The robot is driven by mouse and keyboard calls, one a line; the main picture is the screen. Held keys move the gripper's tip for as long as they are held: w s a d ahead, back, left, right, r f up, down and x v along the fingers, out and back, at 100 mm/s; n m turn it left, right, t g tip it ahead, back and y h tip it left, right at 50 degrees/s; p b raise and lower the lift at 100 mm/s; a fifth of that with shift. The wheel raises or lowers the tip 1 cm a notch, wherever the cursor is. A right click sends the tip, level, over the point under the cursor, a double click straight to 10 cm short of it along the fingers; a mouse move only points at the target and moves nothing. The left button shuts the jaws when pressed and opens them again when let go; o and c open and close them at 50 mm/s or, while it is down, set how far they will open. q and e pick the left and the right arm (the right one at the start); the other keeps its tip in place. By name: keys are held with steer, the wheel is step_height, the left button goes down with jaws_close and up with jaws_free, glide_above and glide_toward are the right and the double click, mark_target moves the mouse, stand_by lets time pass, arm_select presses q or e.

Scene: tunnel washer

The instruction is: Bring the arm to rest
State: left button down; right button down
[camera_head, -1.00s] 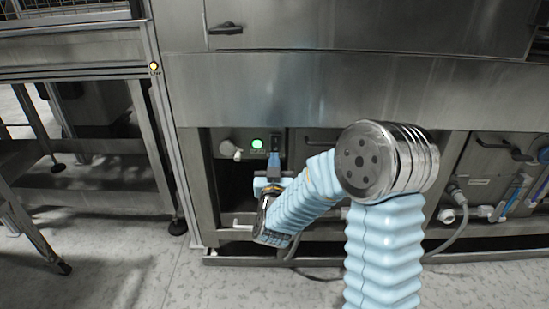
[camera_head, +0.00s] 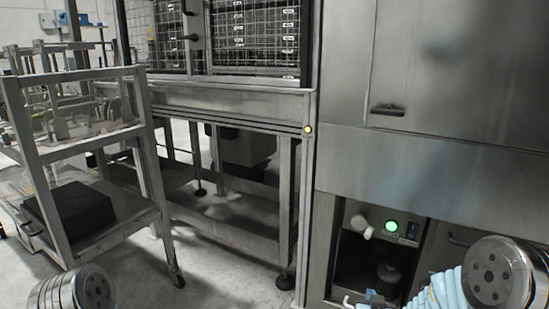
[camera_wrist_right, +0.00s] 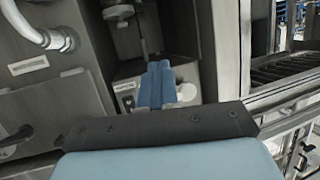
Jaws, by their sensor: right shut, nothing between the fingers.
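My right arm comes in at the bottom right of the head view, in light blue ribbed sleeve with a shiny metal joint. My right gripper (camera_head: 372,299) shows only in part at the bottom edge, in front of the machine's lower recess. In the right wrist view its blue fingers (camera_wrist_right: 157,84) are together with nothing between them. Around them are the recess walls and a white labelled part; I cannot tell whether they touch anything. A metal joint of my left arm shows at the bottom left of the head view; my left gripper is out of view.
The steel machine (camera_head: 440,165) fills the right, with a green lit button (camera_head: 391,226) and a pale knob (camera_head: 362,225) in its recess. A wheeled steel trolley (camera_head: 100,240) carrying a black box (camera_head: 70,210) stands left. Some floor between them is bare.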

steer(key=s+a+f+n+g+y+p, duration=0.1)
steer(key=s+a+f+g+y, duration=0.35)
steer(key=f, duration=0.45)
steer(key=s+a+f+g+y, duration=0.1)
steer(key=s+a+f+g, duration=0.2)
steer(key=s+a+f, duration=0.35)
steer(key=s+a+f+g+y, duration=0.2)
steer(key=s+a+f+g, duration=0.2)
steer(key=s, duration=0.9)
step_height(320, 180, down, 3)
steer(key=shift+a+f+n+g+p, duration=0.1)
steer(key=shift+a+n+g+p, duration=0.2)
steer(key=shift+g, duration=0.55)
steer(key=shift+d+y, duration=0.1)
steer(key=shift+y, duration=0.15)
